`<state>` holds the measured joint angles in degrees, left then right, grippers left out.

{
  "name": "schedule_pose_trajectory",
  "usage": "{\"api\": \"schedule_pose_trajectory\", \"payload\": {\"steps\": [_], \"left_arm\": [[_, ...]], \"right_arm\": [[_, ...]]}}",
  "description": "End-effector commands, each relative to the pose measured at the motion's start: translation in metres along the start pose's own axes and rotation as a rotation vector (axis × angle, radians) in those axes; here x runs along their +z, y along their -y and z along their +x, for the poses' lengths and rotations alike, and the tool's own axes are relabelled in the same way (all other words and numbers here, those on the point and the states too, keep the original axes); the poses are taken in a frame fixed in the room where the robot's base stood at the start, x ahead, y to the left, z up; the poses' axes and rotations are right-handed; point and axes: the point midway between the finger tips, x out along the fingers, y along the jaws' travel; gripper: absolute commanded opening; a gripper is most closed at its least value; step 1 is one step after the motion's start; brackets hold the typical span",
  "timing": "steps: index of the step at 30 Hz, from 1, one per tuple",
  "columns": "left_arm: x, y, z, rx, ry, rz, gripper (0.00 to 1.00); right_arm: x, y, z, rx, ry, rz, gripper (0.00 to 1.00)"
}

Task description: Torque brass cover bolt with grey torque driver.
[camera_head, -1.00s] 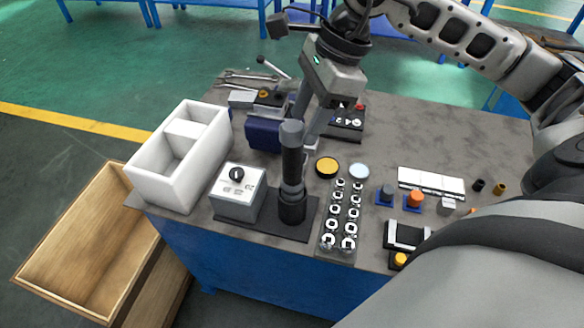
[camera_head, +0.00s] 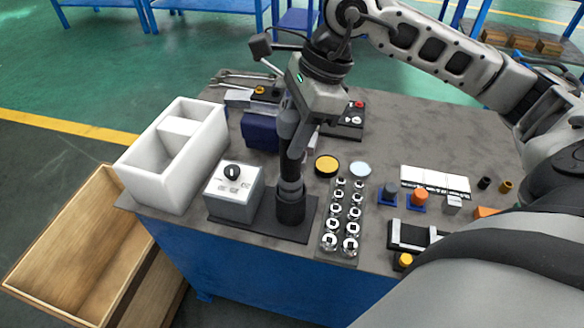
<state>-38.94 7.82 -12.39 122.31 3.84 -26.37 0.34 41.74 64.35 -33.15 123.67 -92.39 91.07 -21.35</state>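The grey torque driver (camera_head: 290,172) stands upright, its lower end in a black round holder (camera_head: 290,208) on a dark base plate. My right gripper (camera_head: 297,148) reaches down from above at the upper part of the driver, and one finger shows along its right side. The other finger is hidden, so I cannot tell whether the gripper is open or shut on the driver. I cannot pick out the brass cover bolt with certainty; a small brass-coloured piece (camera_head: 506,187) stands at the right of the bench. My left gripper is not in view.
A grey box with a black knob (camera_head: 235,192) stands just left of the holder. A white two-part bin (camera_head: 208,135) is further left. A rack of sockets (camera_head: 343,215) lies to the right. The back right of the grey bench top (camera_head: 430,130) is clear.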

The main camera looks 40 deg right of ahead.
Motion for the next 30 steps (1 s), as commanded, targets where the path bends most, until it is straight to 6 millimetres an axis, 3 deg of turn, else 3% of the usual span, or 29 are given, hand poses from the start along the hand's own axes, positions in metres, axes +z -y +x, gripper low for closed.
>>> {"api": "schedule_pose_trajectory", "payload": {"steps": [30], "left_arm": [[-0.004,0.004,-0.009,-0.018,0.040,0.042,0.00]], "right_arm": [[0.015,0.001,-0.040,-0.004,0.005,-0.002,0.00]]}}
